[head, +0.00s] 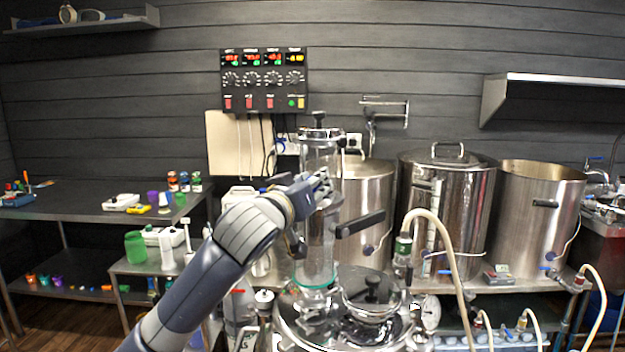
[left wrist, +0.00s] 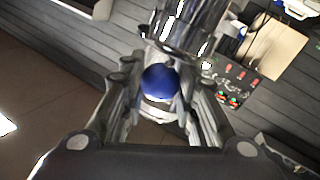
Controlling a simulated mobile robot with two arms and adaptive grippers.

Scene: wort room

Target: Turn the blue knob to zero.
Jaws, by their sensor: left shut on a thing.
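The blue knob (left wrist: 158,82) shows in the left wrist view as a round blue ball between my fingers, beside a shiny cylinder (left wrist: 190,28). My left gripper (left wrist: 158,98) is shut on the knob. In the head view my left gripper (head: 318,186) is at the upright glass and metal column (head: 318,240) above the steel vessel, reaching it from the left. There the gripper hides the knob. I cannot read any marking for the knob's position. My right gripper is in neither view.
The steel vessel (head: 345,322) with its lid stands right below my arm. A black handle (head: 360,224) sticks out right of the column. Large steel kettles (head: 447,210) stand behind. A control panel (head: 264,80) hangs on the wall. A bench (head: 80,208) with small items is left.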

